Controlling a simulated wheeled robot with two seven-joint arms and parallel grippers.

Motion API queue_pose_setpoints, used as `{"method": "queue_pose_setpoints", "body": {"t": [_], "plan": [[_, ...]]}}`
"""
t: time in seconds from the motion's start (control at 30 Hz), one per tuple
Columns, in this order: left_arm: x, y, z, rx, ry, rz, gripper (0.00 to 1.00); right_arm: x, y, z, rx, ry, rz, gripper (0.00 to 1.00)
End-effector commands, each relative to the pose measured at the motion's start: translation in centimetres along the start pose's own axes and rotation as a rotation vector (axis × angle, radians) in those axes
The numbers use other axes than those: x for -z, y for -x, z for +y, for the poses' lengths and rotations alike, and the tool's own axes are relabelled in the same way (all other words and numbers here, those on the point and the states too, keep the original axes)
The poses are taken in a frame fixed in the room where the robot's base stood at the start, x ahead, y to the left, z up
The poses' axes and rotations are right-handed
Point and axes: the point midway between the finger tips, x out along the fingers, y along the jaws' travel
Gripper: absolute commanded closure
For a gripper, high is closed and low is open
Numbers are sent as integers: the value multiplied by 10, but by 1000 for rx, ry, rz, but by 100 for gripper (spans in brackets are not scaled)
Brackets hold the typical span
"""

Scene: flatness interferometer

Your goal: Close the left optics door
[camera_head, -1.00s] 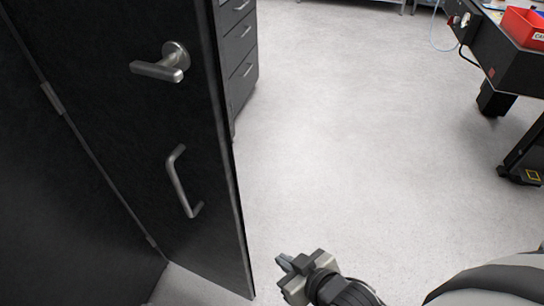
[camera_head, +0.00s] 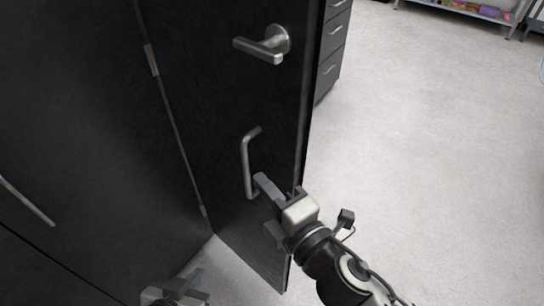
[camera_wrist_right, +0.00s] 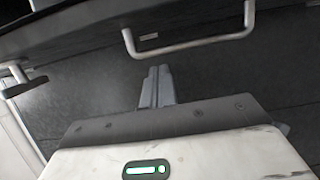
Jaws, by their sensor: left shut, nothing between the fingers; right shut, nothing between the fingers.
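The black optics door (camera_head: 235,110) stands open, at an angle to the black panel on its left, with hinges along the left edge. It carries a lever handle (camera_head: 265,45) and, lower, a grey pull handle (camera_head: 247,160). My right gripper (camera_head: 264,188) is shut and empty, its fingers close to the lower part of the pull handle; I cannot tell whether they touch. In the right wrist view the shut fingers (camera_wrist_right: 157,82) point towards the pull handle (camera_wrist_right: 190,45); the lever (camera_wrist_right: 20,86) is at left. My left gripper (camera_head: 188,283) is shut and empty, low in the head view.
A black panel (camera_head: 90,130) fills the left side, with a bar handle (camera_head: 27,201) on it. A dark drawer cabinet (camera_head: 332,55) stands behind the door. The grey floor (camera_head: 430,150) to the right is clear. A shelf (camera_head: 480,10) stands far back.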

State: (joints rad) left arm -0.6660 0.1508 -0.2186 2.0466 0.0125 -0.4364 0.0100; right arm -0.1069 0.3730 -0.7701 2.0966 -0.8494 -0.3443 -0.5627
Motion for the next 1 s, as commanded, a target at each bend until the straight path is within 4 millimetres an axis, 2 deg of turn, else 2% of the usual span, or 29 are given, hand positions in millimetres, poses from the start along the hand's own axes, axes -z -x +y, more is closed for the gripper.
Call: {"method": "queue_pose_setpoints", "body": {"t": [0.1,0.17,0.3,0.4,0.87,1.0], "plan": [[2,1,-1,3,-3,-1,100,0,-27,3,-2,-2,-1,100],[4,2,-2,5,-3,1,100,-4,-34,1,1,1,-2,100],[4,2,-4,9,-5,-1,100,-26,-37,0,2,1,-1,100],[4,2,-4,10,-4,-3,100,-34,-39,0,2,-2,-1,100],[5,1,-3,12,5,0,100,-40,-40,-1,2,-3,0,100],[4,1,-3,12,5,-1,100,-47,-40,-1,2,-1,7,100]]}}
